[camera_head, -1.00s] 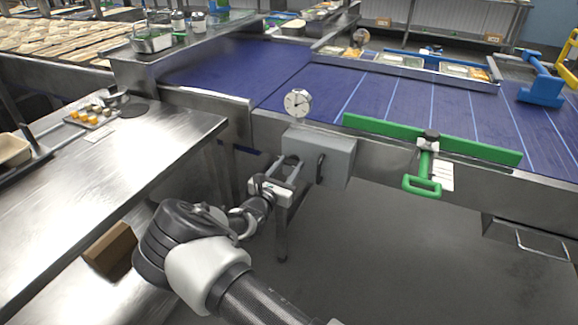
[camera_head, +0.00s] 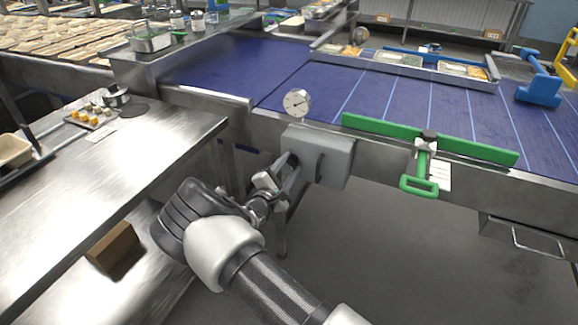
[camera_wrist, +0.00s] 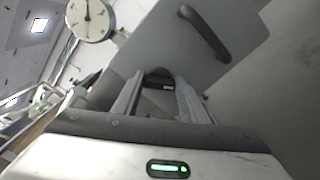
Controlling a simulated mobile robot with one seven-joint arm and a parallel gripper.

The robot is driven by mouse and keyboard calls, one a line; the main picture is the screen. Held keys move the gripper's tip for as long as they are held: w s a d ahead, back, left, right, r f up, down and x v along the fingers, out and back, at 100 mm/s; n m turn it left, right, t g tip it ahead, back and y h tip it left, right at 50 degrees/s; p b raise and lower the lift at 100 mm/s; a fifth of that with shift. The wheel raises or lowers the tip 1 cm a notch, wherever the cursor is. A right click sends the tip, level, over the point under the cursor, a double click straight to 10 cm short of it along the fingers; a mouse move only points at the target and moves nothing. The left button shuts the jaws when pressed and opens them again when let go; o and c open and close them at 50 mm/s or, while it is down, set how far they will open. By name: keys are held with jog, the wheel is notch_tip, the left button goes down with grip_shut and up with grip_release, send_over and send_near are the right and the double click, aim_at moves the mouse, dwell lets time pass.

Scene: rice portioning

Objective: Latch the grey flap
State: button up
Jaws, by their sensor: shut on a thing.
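The grey flap (camera_head: 337,166) is the front of a grey box under the belt's edge and carries a dark upright handle (camera_head: 320,164). In the wrist view the grey panel (camera_wrist: 180,47) fills the top middle, with the handle (camera_wrist: 206,34) at its upper right. The flap looks flush with the box; any gap is hidden. My gripper (camera_head: 291,160) is at the left end of the box, left of the handle. In the wrist view its fingers (camera_wrist: 159,92) are shut on a small dark knob (camera_wrist: 158,74) at the panel's edge.
A round dial gauge (camera_head: 297,102) stands just above the box. A green bar (camera_head: 430,139) with a green handle (camera_head: 419,187) runs along the belt's edge to the right. A steel table (camera_head: 110,175) lies left of my arm. The floor below the box is clear.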

jog(key=m, duration=0.3)
jog(key=shift+f+m+b, duration=0.1)
jog(key=shift+m+b, duration=0.2)
jog(key=shift+m, duration=0.1)
jog(key=shift+m+b, duration=0.4)
jog(key=shift+m, duration=1.1)
jog(key=o, duration=1)
jog(key=shift+o, duration=0.2)
jog(key=p+v, duration=0.2)
jog(key=v, duration=1.5)
jog(key=shift+s, duration=0.25)
